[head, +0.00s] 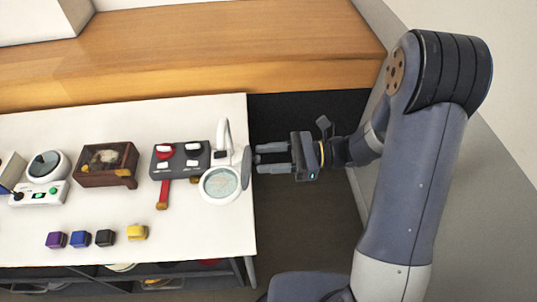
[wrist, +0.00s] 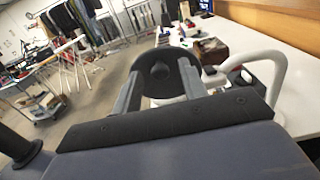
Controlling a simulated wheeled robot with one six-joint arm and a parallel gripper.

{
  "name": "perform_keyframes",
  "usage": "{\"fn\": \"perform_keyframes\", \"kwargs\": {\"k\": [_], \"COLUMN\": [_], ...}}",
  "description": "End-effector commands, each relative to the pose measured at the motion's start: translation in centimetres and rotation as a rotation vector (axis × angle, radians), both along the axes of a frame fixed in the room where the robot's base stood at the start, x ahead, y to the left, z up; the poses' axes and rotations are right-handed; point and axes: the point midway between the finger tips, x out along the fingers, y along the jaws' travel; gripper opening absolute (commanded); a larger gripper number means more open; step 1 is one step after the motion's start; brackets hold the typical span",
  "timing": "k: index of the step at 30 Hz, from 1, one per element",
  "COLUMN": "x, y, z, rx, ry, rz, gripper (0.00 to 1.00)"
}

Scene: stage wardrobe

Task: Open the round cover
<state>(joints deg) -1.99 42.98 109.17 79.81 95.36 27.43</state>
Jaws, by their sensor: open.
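The round cover (head: 247,168) is a dark grey disc. In the head view it stands on edge, swung up at the right side of the white magnifier lamp's round lens (head: 220,184), which is uncovered. The wrist view shows the cover (wrist: 160,72) face-on as a dark disc with a darker round spot in its middle. My gripper (head: 262,154) is open, pointing left, with its fingertips close to the right of the cover. In the wrist view my gripper's fingers (wrist: 160,88) appear on either side of the disc. I cannot tell whether they touch it.
The lamp's white curved arm (head: 225,135) rises behind the lens. A grey switch box (head: 180,158), a brown box (head: 106,165) and small coloured blocks (head: 80,239) stand to the left on the white table (head: 190,245). A wooden ledge (head: 200,50) runs behind.

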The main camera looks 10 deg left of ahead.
Motion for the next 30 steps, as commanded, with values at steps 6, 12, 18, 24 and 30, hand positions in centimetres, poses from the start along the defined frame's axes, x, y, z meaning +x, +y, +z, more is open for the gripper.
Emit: {"fn": "perform_keyframes", "kwargs": {"k": [6,12,18,24,30], "x": [-0.06,-0.05,-0.05,-0.05,-0.05], "y": [0.24,0.21,0.2,0.19,0.19], "z": [-0.02,-0.01,0.0,0.0,0.01], "rx": [0.0,0.0,0.0,0.0,0.0], "ry": [0.0,-0.001,-0.001,-0.001,-0.001], "rz": [0.0,0.0,0.0,0.0,0.0], "gripper": [0.41,0.32,0.15,0.0,0.0]}}
